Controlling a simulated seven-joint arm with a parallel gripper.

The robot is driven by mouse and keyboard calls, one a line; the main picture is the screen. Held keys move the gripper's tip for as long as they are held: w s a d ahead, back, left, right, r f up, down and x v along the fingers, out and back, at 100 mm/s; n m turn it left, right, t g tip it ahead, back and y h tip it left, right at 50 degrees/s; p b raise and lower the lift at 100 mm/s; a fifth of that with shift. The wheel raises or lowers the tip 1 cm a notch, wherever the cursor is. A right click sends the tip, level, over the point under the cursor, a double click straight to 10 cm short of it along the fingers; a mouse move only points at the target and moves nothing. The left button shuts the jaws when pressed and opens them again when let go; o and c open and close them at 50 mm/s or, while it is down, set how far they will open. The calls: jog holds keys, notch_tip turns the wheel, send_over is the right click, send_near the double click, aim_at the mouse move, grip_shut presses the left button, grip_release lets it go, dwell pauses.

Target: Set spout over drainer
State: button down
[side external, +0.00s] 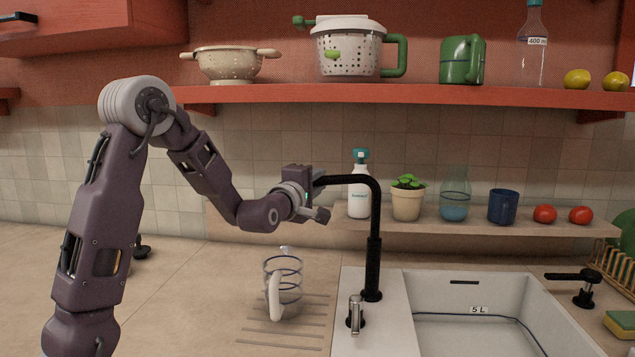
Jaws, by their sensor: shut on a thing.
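The black spout (348,180) rises from the tap column (373,268) beside the sink and bends over to the left. Its free end meets my gripper (317,194), which is shut on it; the grip itself is partly hidden by the gripper body. The drainer (252,343) is a set of grooves in the counter left of the sink. The spout end is high above the counter, near the drainer's right part in the picture; I cannot tell its exact depth over it.
A clear jug (291,270) with a white handle stands on the drainer below my gripper. A small metal lever (355,313) stands by the sink (470,283). The left counter is mostly free.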

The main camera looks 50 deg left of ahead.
jog(key=shift+a, duration=0.15)
jog(key=c, duration=1.3)
grip_release()
jog(key=shift+o, duration=0.2)
jog(key=v, duration=0.7)
